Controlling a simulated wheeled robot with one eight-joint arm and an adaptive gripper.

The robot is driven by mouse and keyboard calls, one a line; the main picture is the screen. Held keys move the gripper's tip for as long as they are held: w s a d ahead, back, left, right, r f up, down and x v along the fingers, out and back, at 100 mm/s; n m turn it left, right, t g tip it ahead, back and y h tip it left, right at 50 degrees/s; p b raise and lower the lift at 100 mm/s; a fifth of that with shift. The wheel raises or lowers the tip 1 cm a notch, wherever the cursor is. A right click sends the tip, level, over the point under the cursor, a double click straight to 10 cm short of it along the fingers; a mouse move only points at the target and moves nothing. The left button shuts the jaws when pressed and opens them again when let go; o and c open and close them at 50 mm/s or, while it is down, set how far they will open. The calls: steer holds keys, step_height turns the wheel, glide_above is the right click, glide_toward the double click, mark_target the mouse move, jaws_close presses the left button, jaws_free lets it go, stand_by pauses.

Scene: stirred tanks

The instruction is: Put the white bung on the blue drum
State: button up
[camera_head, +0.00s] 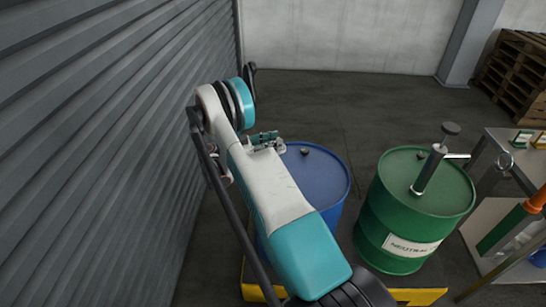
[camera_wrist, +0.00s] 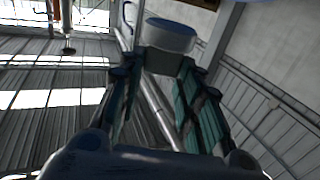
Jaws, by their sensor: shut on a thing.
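The blue drum (camera_head: 325,180) stands left of the green drum, partly hidden behind my arm. A small dark fitting (camera_head: 304,152) shows on its lid. My gripper (camera_wrist: 158,68) is shut on the white bung (camera_wrist: 171,36), which looks pale grey in the wrist view. Its round head stands out beyond the teal fingers, and a narrower block sits between the fingertips. I cannot make out the bung clearly there, nor the height of the gripper over the lid.
A green drum (camera_head: 400,215) with a label and an upright metal pump stands to the right. Both drums are on a yellow-edged base (camera_head: 415,297). A metal bench (camera_head: 500,150) is at the far right. A ribbed wall (camera_head: 90,140) is close on the left.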

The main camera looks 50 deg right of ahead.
steer(key=shift+f+b, duration=0.85)
steer(key=shift+f, duration=1.85)
steer(key=o, duration=1)
